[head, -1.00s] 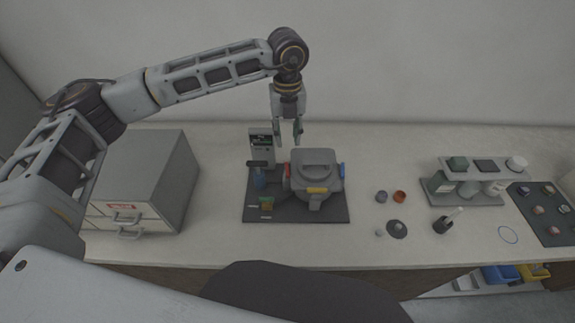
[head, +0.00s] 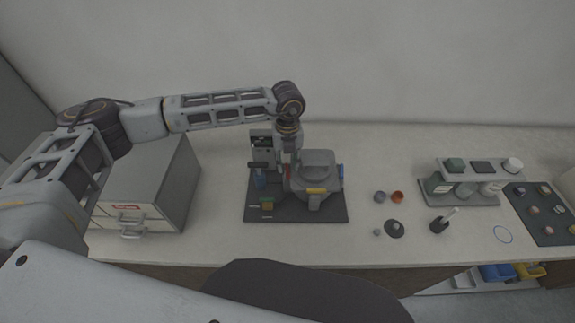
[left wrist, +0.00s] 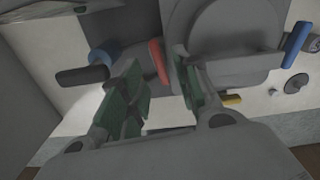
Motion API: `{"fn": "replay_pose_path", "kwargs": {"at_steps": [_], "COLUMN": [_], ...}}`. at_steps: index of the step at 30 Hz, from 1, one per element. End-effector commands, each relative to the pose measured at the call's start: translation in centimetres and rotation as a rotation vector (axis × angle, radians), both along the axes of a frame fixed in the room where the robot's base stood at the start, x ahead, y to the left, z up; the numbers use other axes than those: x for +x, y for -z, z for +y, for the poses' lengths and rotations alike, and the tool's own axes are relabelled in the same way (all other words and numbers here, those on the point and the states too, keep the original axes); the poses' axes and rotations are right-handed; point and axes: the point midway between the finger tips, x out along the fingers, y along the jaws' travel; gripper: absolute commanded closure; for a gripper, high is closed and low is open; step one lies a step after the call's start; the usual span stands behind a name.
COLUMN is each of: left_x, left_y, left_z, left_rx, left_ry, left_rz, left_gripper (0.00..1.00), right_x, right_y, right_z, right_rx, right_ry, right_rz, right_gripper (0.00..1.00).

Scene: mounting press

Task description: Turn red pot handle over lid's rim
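The grey pot with its lid (head: 318,163) stands on a dark base plate (head: 325,213). The red handle (left wrist: 158,62) is on the pot's left side in the head view, partly hidden there by my left gripper (head: 289,168). In the left wrist view the red handle lies between the spread green-padded fingertips of my left gripper (left wrist: 160,75), with gaps beside it. The gripper is open, pointing down. A blue handle (left wrist: 297,45) and a yellow handle (left wrist: 231,99) are also on the pot. My right gripper is not in view.
A press panel (head: 262,140) stands behind the pot on its left, with a dark knob (left wrist: 82,76) close by. A grey drawer cabinet (head: 150,180) is at left. Small cups, a rack (head: 460,198) and a dark tray (head: 545,228) are at right.

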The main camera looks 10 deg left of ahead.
Motion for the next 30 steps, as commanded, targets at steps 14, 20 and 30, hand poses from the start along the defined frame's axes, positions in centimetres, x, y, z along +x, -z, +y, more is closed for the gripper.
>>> {"fn": "replay_pose_path", "kwargs": {"at_steps": [14,20,30], "left_x": [0.0,0.0,0.0], "left_y": [3.1,3.1,3.1], "left_z": [0.0,0.0,0.0], "left_rx": [0.001,0.000,0.000], "left_ry": [0.000,0.000,0.000], "left_rz": [0.000,0.000,0.000], "left_gripper": [0.68,0.68,1.00], "right_x": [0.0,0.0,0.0], "right_y": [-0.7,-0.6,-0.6], "right_z": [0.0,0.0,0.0], "right_rx": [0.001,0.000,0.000], "right_ry": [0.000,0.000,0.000], "right_rz": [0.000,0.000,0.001], "right_gripper": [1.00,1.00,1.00]}}
